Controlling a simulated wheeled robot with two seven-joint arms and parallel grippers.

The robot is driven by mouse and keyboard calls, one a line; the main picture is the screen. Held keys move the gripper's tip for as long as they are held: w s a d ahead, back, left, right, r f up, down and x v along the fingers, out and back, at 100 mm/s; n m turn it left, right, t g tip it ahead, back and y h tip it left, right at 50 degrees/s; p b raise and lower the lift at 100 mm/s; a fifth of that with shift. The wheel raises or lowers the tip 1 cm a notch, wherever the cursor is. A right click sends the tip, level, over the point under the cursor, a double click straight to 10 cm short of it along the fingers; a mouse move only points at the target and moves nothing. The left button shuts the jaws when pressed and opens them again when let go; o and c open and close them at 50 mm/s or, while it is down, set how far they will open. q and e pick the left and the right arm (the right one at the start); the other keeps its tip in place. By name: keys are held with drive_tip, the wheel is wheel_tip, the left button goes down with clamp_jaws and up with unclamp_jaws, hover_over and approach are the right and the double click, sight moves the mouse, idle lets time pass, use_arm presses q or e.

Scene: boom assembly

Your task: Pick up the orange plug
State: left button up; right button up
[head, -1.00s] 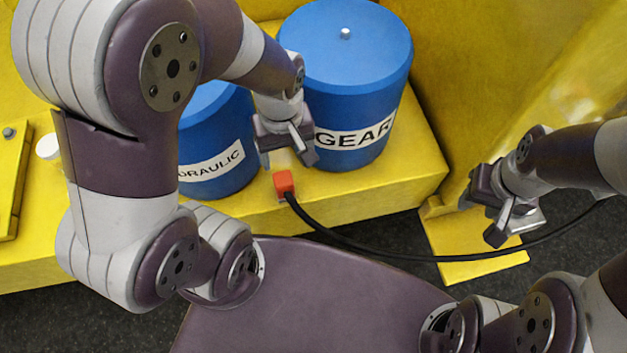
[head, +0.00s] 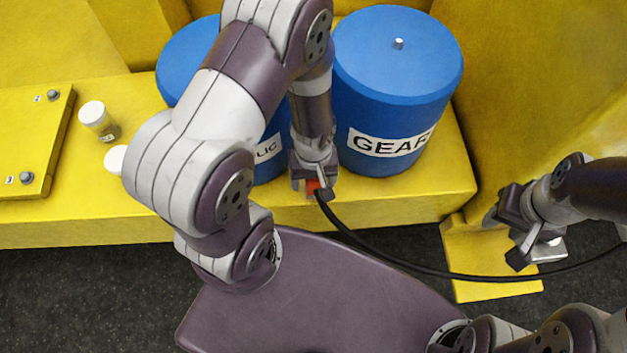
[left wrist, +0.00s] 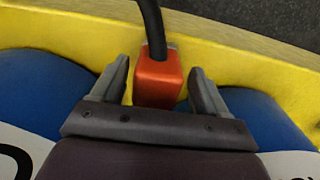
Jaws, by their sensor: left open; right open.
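The orange plug (head: 312,187) sits at the front edge of the yellow ledge in the head view, partly hidden by my left gripper (head: 314,184). A black cable (head: 372,250) runs from it to the right. In the left wrist view the orange plug (left wrist: 157,80) lies between the two open fingers of my left gripper (left wrist: 160,82), with a visible gap on each side. The cable (left wrist: 152,25) leaves its far end. My right gripper (head: 512,238) is open and empty at the right, above a yellow plate.
The blue GEAR drum (head: 400,70) and a blue drum (head: 185,62) labelled HYDRAULIC stand behind and beside my left gripper. Small jars (head: 97,118) stand on the yellow ledge (head: 60,225) at left. The yellow plate (head: 480,290) lies by the floor at right.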

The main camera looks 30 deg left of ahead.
use_arm(q)
drive_tip(key=shift+d, duration=0.3)
drive_tip(key=c, duration=1.2)
clamp_jaws()
drive_tip(key=shift+a, duration=0.15)
drive_tip(key=shift+r, duration=0.2)
